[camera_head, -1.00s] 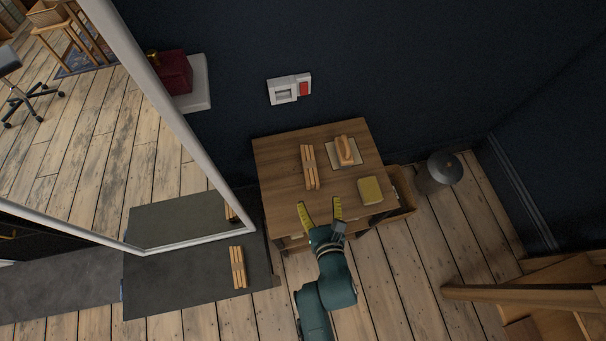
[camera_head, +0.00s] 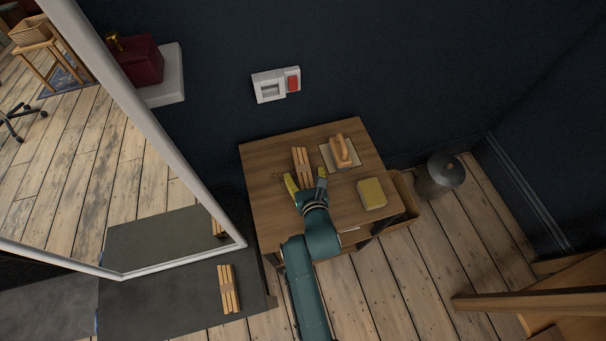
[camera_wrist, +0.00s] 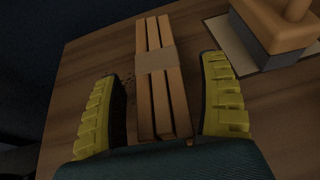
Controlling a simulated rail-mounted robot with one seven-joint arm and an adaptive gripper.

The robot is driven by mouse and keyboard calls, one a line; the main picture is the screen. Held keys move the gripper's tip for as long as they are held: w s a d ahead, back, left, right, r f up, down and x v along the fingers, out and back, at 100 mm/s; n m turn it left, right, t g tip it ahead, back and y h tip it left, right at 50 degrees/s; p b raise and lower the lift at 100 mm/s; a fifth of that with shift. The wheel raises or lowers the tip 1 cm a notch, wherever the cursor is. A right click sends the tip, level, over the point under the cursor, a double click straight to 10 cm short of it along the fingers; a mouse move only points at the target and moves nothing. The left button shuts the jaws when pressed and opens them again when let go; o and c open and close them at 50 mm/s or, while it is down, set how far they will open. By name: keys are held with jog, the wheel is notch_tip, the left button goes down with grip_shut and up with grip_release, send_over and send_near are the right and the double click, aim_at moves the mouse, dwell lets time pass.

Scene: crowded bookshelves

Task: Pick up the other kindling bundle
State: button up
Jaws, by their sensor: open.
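One kindling bundle (camera_head: 303,168) of thin wooden sticks with a paper band lies on the small wooden table (camera_head: 265,160). My gripper (camera_head: 306,184) is open over the table, its yellow fingertips around the near part of that bundle. In the wrist view the bundle (camera_wrist: 160,80) runs between the two spread fingers, with a gap on each side. A second kindling bundle (camera_head: 228,289) lies on the dark mat on the floor at the lower left, away from my gripper. Part of it reflects in the mirror.
A wooden-handled float (camera_head: 342,152) on a pale sheet and a yellow sponge-like block (camera_head: 371,193) are on the table to the right. A metal bin (camera_head: 441,177) stands right of the table. A large leaning mirror (camera_head: 170,158) is at left.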

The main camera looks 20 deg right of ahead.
jog(key=shift+w+d+f, duration=0.15)
jog(key=shift+w, duration=0.45)
jog(key=shift+s, duration=0.1)
jog(key=shift+c, duration=0.4)
jog(key=c, duration=1.3)
jog(key=shift+o, duration=0.2)
